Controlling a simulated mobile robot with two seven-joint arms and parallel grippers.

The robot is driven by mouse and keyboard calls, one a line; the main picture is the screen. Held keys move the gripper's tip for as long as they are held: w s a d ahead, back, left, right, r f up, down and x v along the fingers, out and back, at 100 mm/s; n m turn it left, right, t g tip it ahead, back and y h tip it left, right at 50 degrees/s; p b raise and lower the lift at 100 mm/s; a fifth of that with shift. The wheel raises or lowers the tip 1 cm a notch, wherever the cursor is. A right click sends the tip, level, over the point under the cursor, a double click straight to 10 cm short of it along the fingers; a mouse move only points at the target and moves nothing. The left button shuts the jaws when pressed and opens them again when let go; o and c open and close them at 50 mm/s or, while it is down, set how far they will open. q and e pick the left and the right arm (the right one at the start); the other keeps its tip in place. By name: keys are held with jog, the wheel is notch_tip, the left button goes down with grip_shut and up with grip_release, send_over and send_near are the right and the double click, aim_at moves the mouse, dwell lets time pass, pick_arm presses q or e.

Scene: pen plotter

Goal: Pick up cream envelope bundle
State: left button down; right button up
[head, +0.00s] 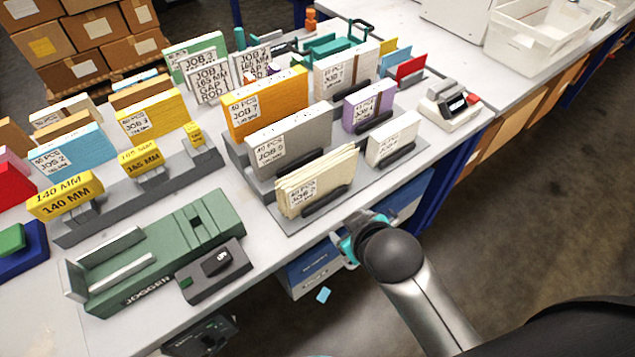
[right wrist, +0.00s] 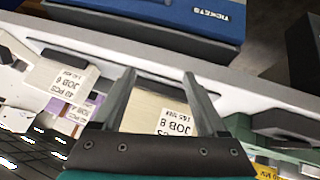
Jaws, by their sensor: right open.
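The cream envelope bundle (head: 330,175) stands upright in a dark holder at the front edge of the grey rack (head: 290,224), with a white label on its face. My right gripper (head: 349,240) is just in front of and below it, at the table edge, in the head view. In the right wrist view, the open fingers of my right gripper (right wrist: 163,92) frame the cream bundle (right wrist: 145,108) and its JOB 8 label. I cannot tell whether the fingertips reach past its face. My left gripper is not in view.
A white bundle (head: 394,139) stands to the right and a grey one (head: 290,139) behind. The green jogger (head: 155,255) and a small dark control box (head: 215,270) are to the left. A blue drawer marked TICKETS (right wrist: 190,18) is below the table edge.

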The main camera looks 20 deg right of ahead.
jog(key=w+a+r+n+t+y, duration=0.1)
jog(key=w+a+r+n+t, duration=0.3)
jog(key=r, duration=0.4)
jog(key=w+a+r+n+t+y, duration=0.1)
jog(key=w+r+n+t+y, duration=0.25)
jog(key=r, duration=0.55)
jog(key=w+a+r+n+t, duration=0.2)
jog(key=w+a+r+t, duration=0.15)
jog(key=w+r, duration=0.35)
jog(key=s+a+r+n+g+y, duration=0.5)
jog(key=a+n+y, duration=0.35)
jog(key=n, duration=0.55)
jog(key=s+a+r+n+g+y, duration=0.2)
jog(key=a+r+n+g+y, duration=0.6)
jog(key=n, duration=0.6)
jog(key=n+g+h, duration=0.6)
jog(key=n+h, duration=1)
jog(key=h, duration=0.4)
send_over(319, 166)
notch_tip(319, 166, down, 20)
jog(key=shift+h, duration=0.3)
notch_tip(319, 166, down, 9)
jog(key=shift+b, duration=0.8)
jog(key=shift+s+a+f+b, duration=0.1)
jog(key=shift+f+b, duration=0.3)
jog(key=shift+f, duration=2.4)
jog(key=shift+c, duration=0.5)
grip_shut()
